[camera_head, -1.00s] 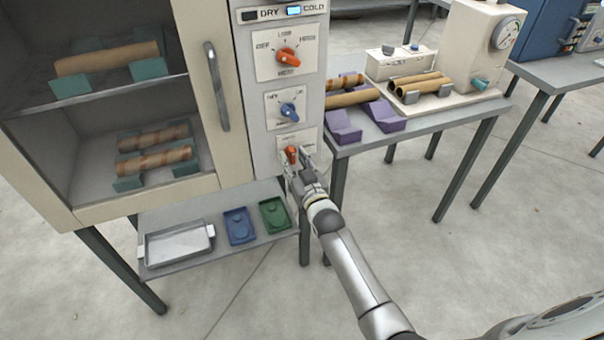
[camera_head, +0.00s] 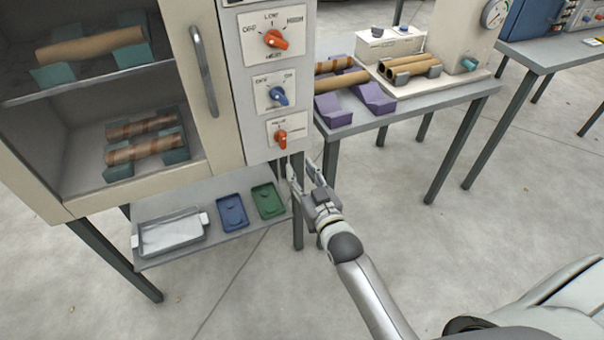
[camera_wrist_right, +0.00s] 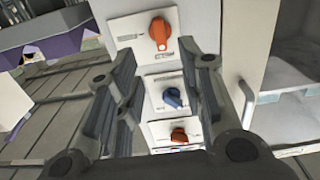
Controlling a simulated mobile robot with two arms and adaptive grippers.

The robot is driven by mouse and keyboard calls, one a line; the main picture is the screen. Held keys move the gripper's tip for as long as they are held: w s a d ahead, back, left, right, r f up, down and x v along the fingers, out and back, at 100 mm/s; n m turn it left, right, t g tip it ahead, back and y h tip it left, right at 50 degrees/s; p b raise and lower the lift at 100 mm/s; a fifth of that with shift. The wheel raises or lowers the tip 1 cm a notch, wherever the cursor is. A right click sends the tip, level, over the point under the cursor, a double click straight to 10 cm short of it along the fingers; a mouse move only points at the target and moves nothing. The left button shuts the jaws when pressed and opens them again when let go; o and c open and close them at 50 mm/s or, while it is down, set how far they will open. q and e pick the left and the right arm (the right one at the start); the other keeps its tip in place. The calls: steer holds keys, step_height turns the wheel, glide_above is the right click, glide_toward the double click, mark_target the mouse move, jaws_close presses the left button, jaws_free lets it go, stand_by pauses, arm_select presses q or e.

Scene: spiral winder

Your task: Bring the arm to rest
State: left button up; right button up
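My right gripper (camera_head: 307,178) is open and empty in the head view, just below and right of the lower orange knob (camera_head: 281,138) on the cabinet's control panel, apart from it. In the right wrist view the two fingers (camera_wrist_right: 162,95) stand spread, with the panel beyond them. Between them show a large orange knob (camera_wrist_right: 158,33), a blue knob (camera_wrist_right: 173,97) and a smaller orange knob (camera_wrist_right: 179,135). In the head view the blue knob (camera_head: 278,95) and upper orange knob (camera_head: 275,39) sit above the lower one. My left gripper is not in view.
The cabinet holds several brown tubes behind its door handle (camera_head: 203,71). Below are a metal tray (camera_head: 171,238), a blue tray (camera_head: 231,212) and a green tray (camera_head: 267,200) on a shelf. A table (camera_head: 410,108) with tubes and purple stands is at right. The floor in front is clear.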

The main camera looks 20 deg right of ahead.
steer(key=s+a+f+n+g, duration=0.1)
steer(key=s+f+g, duration=0.5)
steer(key=f, duration=1)
steer(key=s+f+g, duration=0.2)
steer(key=s+f, duration=0.7)
steer(key=f, duration=0.8)
steer(key=s+d+f+g, duration=0.1)
steer(key=s+f+g, duration=0.2)
steer(key=s, duration=0.8)
steer(key=s+d+f+g, duration=0.2)
steer(key=s+f+g, duration=0.1)
steer(key=s+f, duration=0.5)
steer(key=s+d+f+g, duration=0.1)
steer(key=s+f+g, duration=0.2)
steer(key=s, duration=1.1)
step_height(320, 180, down, 2)
steer(key=shift+s+d+f+n+h, duration=0.15)
steer(key=shift+s+f+n+h, duration=0.15)
steer(key=shift+n, duration=0.1)
steer(key=shift+w, duration=0.1)
